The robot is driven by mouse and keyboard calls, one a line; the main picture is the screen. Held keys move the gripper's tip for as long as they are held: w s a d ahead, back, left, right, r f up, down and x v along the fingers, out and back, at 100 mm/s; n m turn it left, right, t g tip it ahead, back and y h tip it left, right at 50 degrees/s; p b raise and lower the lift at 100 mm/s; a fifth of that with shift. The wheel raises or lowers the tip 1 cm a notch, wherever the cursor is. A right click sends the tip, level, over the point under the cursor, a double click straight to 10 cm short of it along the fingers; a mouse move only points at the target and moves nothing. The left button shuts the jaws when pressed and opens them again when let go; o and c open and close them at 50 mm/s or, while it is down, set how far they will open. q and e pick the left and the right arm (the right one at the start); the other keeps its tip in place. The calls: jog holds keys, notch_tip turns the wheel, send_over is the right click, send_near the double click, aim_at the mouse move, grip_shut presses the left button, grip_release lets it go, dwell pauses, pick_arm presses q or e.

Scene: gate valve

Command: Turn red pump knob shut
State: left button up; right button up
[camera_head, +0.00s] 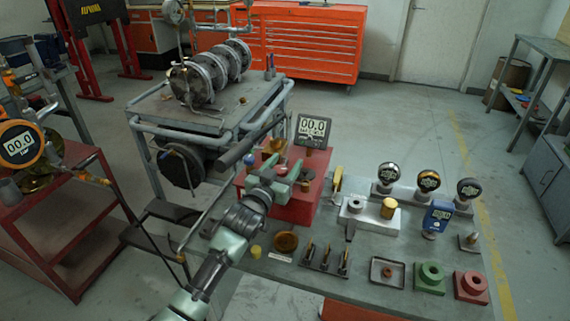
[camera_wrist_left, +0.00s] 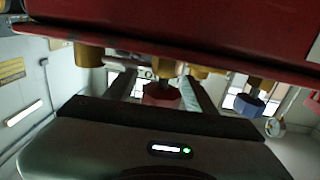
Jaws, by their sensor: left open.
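My right gripper is not in view.
The grey bench (camera_head: 350,257) holds several gauges, fittings and a green block (camera_head: 430,278) right of the pump. A flanged pipe assembly (camera_head: 210,72) stands on a cart behind. A red cart (camera_head: 65,205) is at left.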

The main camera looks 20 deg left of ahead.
pick_arm(q)
grip_shut()
jog(key=shift+m+h, duration=0.5)
jog(key=shift+h, duration=0.3)
jog(key=shift+d+m+g+h+p, duration=0.1)
jog(key=shift+m+g+h+p, duration=0.25)
jog(key=shift+m+h, duration=0.3)
jog(key=shift+d+m+g+h+b, duration=0.1)
jog(key=shift+m+g+h+b, duration=0.35)
jog(key=shift+h, duration=0.7)
jog(key=m+h, duration=0.1)
jog(key=m+g+h, duration=0.1)
jog(key=shift+s+d+h+b, duration=0.2)
jog(key=shift+h+b, duration=0.1)
jog(key=shift+b, duration=0.1)
jog(key=shift+s+d+m+g+h+b, duration=0.1)
jog(key=shift+d+m+g+h+b, duration=0.05)
jog(key=shift+m+g+h, duration=0.55)
jog(key=shift+s+d+m+g+h+b, duration=0.1)
jog(key=shift+d+m+g+h+b, duration=0.1)
jog(key=shift+m+g+h, duration=0.45)
jog(key=shift+s+d+m+g+h+b, duration=0.1)
jog(key=shift+m+g+h+b, duration=0.05)
jog(key=shift+m+g+h, duration=0.5)
jog(key=shift+r, duration=0.15)
